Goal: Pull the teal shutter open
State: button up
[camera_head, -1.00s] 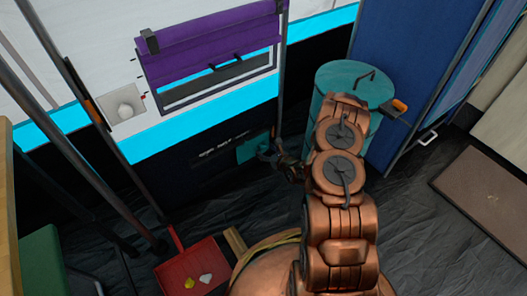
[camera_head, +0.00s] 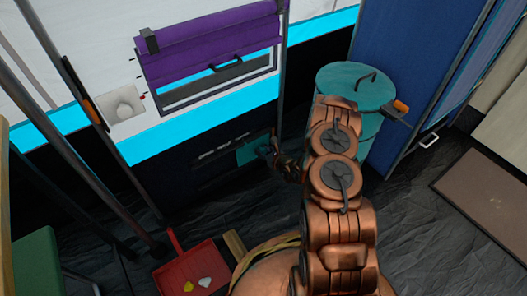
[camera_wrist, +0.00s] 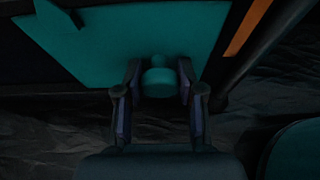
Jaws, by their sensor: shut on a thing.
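The teal shutter (camera_head: 247,153) is a flat panel low in the dark wall under the purple shutter; only a small part of it shows in the head view. In the wrist view the teal shutter (camera_wrist: 120,38) fills the upper part of the picture, with a round teal knob (camera_wrist: 160,82) near its lower edge. My gripper (camera_wrist: 160,95) has one finger on each side of the knob and is shut on it. In the head view my gripper (camera_head: 268,151) is at the right side of the teal panel, partly dark against the wall.
A purple shutter (camera_head: 210,40) with a dark handle is above. A teal bin (camera_head: 350,75) stands right of the opening, close to my arm. A red dustpan (camera_head: 190,268) lies on the floor at the lower left. Dark poles stand at the left.

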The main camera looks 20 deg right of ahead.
grip_shut()
jog(key=shift+a, duration=0.1)
